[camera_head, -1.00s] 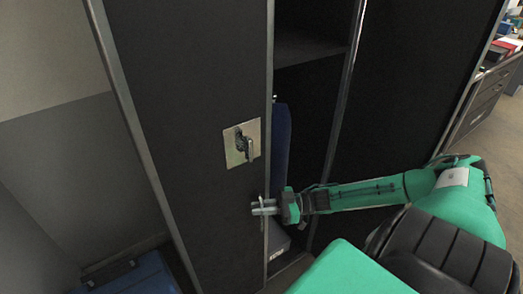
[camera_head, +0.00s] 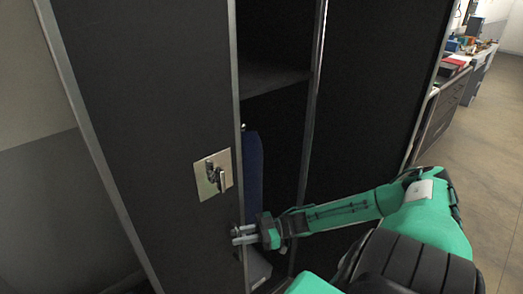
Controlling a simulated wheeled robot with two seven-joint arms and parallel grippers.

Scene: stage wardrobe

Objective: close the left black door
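The left black door (camera_head: 150,110) stands open on the left side of the view. It has a metal plate with a handle (camera_head: 214,175) near its free edge. My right gripper (camera_head: 236,235) comes in from the right and its fingertips are at the door's free edge, below the handle. Whether the fingers touch the door or are closed is too small to tell. My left gripper is not in view.
The dark cabinet interior (camera_head: 275,100) shows between the door and the right black door (camera_head: 375,90). A blue item (camera_head: 253,175) stands inside. A cluttered workbench (camera_head: 450,95) stands at the far right, with open floor (camera_head: 490,150) beside it.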

